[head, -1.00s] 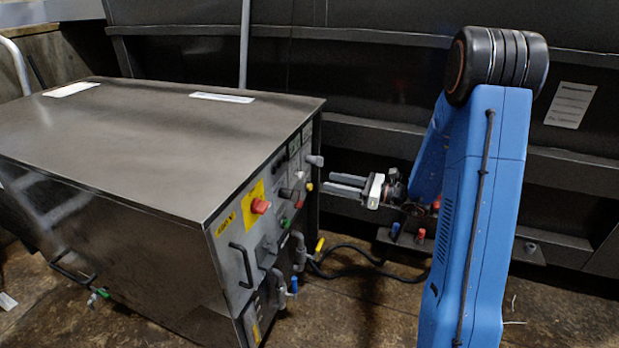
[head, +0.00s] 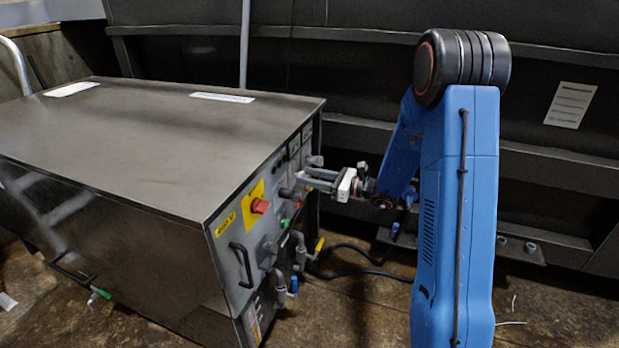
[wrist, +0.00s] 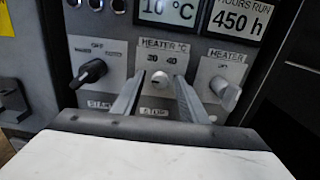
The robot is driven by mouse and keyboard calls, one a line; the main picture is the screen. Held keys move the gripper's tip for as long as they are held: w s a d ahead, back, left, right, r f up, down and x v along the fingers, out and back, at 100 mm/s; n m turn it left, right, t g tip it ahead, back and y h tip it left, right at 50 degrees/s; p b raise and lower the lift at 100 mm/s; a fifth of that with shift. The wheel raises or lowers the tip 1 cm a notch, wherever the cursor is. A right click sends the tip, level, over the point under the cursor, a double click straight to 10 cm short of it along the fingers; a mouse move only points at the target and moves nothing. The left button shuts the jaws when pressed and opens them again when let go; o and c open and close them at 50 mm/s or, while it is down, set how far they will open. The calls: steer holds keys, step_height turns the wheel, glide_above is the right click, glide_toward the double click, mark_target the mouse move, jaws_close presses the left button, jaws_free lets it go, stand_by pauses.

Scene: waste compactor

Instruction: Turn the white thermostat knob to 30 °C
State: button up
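The knob's exact pointing is too small to read. In the head view my gripper (head: 307,180) is close to the control panel, and its fingers hide the knob there.
A black selector knob (wrist: 90,72) is left of the thermostat and a grey "HEATER" knob (wrist: 226,92) is right of it. A display (wrist: 170,11) above reads 10 °C. A red button (head: 260,205), a black handle (head: 241,264) and pipes (head: 279,285) project from the cabinet (head: 150,150).

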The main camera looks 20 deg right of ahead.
jaws_close()
steer(key=shift+m, duration=0.3)
steer(key=m, duration=1.1)
steer(key=shift+w+d+f, duration=0.1)
steer(key=shift+d, duration=0.05)
stand_by(0.3)
jaws_free()
